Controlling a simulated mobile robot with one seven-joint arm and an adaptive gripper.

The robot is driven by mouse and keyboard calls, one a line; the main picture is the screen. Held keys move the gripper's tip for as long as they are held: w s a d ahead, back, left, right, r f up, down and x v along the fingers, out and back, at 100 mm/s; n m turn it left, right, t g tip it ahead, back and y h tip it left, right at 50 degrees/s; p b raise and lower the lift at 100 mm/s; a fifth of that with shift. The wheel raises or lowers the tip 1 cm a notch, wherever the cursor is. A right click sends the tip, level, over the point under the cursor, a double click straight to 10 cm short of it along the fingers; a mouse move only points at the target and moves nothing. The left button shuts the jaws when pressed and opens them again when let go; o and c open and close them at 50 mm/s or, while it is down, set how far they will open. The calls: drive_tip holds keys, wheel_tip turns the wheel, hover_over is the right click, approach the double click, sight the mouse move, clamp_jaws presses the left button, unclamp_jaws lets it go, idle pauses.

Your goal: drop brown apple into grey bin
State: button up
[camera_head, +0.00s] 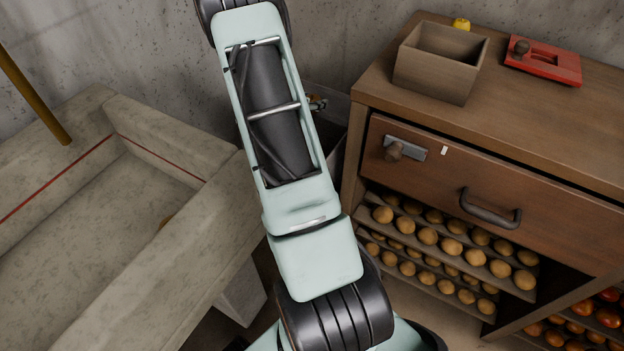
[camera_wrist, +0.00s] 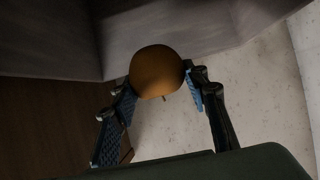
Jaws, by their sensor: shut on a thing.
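The brown apple (camera_wrist: 157,72) shows in the wrist view as an orange-brown ball between the two blue-padded fingers of my gripper (camera_wrist: 158,88), which is shut on it. Grey walls of what looks like the grey bin (camera_wrist: 210,28) fill the top of the wrist view behind the apple. In the head view, the grey bin (camera_head: 333,104) stands on the floor between the concrete trough and the wooden cabinet, mostly hidden by my arm. My gripper and the apple are largely hidden behind my arm there. I cannot tell how high the apple is above the bin.
The wooden cabinet (camera_head: 540,105) stands at right, with a brown open box (camera_head: 433,83) and a red latch plate (camera_head: 545,62) on top. Its racks hold several round fruits (camera_head: 450,246). The concrete trough (camera_head: 120,300) is at left, close to my arm.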

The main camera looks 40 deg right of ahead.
drive_tip(key=shift+f+b, duration=0.4)
drive_tip(key=shift+f, duration=0.35)
drive_tip(key=o, duration=1.3)
drive_tip(key=v, duration=0.7)
drive_tip(key=shift+a+r, duration=0.15)
drive_tip(key=shift+a, duration=0.05)
